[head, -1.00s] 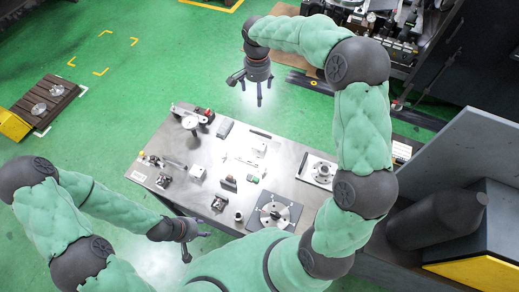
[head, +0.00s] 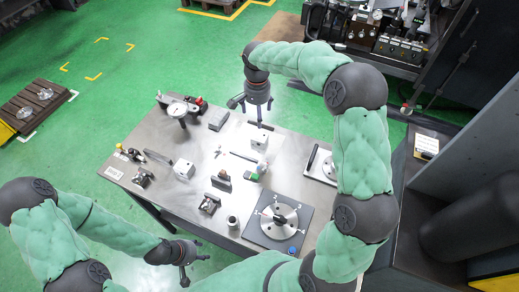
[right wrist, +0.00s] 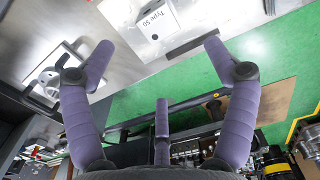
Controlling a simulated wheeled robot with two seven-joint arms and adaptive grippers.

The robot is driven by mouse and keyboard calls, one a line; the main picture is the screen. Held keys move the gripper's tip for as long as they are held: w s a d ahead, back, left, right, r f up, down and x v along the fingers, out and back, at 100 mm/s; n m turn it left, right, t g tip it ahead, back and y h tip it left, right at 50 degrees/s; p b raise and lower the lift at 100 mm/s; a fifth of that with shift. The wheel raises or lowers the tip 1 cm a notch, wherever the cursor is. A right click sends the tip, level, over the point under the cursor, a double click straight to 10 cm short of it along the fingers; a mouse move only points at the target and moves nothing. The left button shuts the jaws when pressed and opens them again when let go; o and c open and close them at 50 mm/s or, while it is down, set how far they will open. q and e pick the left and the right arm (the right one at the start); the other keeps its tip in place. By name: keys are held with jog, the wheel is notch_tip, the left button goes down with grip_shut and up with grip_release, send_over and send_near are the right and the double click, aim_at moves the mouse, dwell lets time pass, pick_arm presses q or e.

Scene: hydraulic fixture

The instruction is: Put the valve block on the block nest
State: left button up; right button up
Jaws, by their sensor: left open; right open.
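Two pale blocks stand on the steel table: a left block (head: 184,169) and a right block (head: 260,141) on a white plate. I cannot tell for sure which is the valve block or which part is the block nest. In the right wrist view a pale block marked "Type 50" (right wrist: 156,18) stands beyond the fingers. My right gripper (head: 258,115) is open and empty near the table's far edge, above the right block's far side. It also shows in the right wrist view (right wrist: 158,70). My left gripper (head: 190,268) is open and empty off the table's near edge.
A dark plate with a round flange (head: 278,222) lies at the table's near right. A framed tray (head: 318,165) is partly behind my right arm. A gauge stand (head: 178,108) is at the far left. Small clamps and parts crowd the middle. A grey cabinet (head: 465,140) stands right.

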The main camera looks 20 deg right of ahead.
aim_at(260, 136)
notch_tip(260, 136, down, 4)
jog(key=shift+r+b, duration=0.1)
jog(key=shift+b, duration=1.1)
notch_tip(260, 136, down, 5)
jog(key=shift+d+f+b, duration=0.1)
jog(key=shift+f+b, duration=0.1)
jog(key=shift+b, duration=0.45)
jog(key=f, duration=0.1)
jog(key=f+b, duration=0.1)
jog(key=f, duration=0.3)
jog(key=shift+d+f+b, duration=0.1)
jog(key=shift+d+b, duration=0.2)
jog(key=shift+b, duration=0.1)
pick_arm(q)
notch_tip(260, 136, down, 7)
jog(key=shift+r, duration=0.15)
pick_arm(e)
jog(key=c, duration=1.6)
